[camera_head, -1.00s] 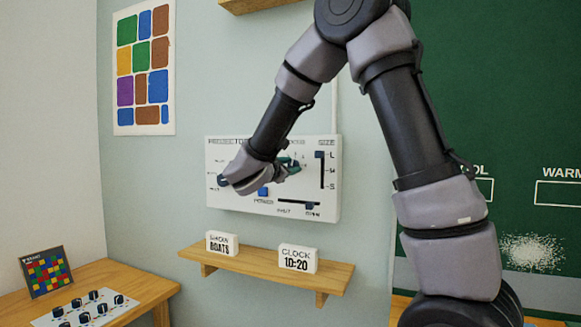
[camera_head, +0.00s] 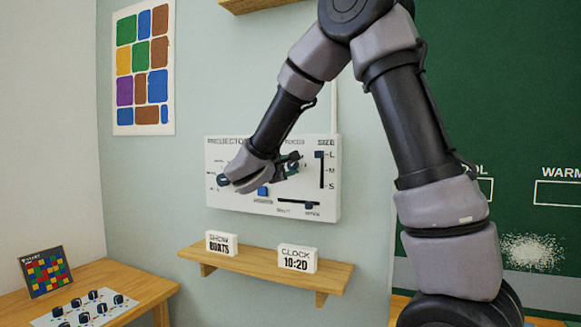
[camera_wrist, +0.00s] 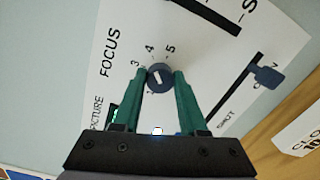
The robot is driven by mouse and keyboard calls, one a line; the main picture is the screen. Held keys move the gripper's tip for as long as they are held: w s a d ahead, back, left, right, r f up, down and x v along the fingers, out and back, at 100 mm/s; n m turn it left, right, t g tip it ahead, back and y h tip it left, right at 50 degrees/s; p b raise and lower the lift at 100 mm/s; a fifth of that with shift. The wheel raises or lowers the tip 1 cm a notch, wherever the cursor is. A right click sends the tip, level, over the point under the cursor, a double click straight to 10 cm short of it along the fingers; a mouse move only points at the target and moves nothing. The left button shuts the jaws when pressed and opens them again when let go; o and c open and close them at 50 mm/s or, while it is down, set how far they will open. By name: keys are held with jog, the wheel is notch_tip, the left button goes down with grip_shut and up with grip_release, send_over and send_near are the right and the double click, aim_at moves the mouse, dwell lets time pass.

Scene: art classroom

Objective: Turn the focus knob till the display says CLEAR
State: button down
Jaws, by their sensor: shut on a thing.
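The focus knob (camera_wrist: 159,77) is a round dark blue-grey dial with a white mark, beside the word FOCUS on a white control panel (camera_head: 225,150). My gripper (camera_wrist: 160,74) has its two green fingers on opposite sides of the knob, shut on it. Digits 3, 4 and 5 show around the dial; other digits are partly covered. A small green-lit patch (camera_wrist: 115,112) beside the word PICTURE, perhaps the display, is mostly behind my left finger, and I cannot read it. In the head view my gripper (camera_head: 291,169) hides most of the knob.
The panel also has a vertical size slider (camera_head: 319,170), a lower slider (camera_head: 313,205) marked SHUT, and a blue power button (camera_head: 263,191). Below, a wooden shelf (camera_head: 262,264) holds a show sign (camera_head: 222,243) and a clock (camera_head: 298,258). A green board stands at the right.

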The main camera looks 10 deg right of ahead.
jog(key=shift+f, duration=0.1)
jog(key=shift+c, duration=2.2)
grip_release()
jog(key=v, duration=1.1)
jog(key=shift+d, duration=0.1)
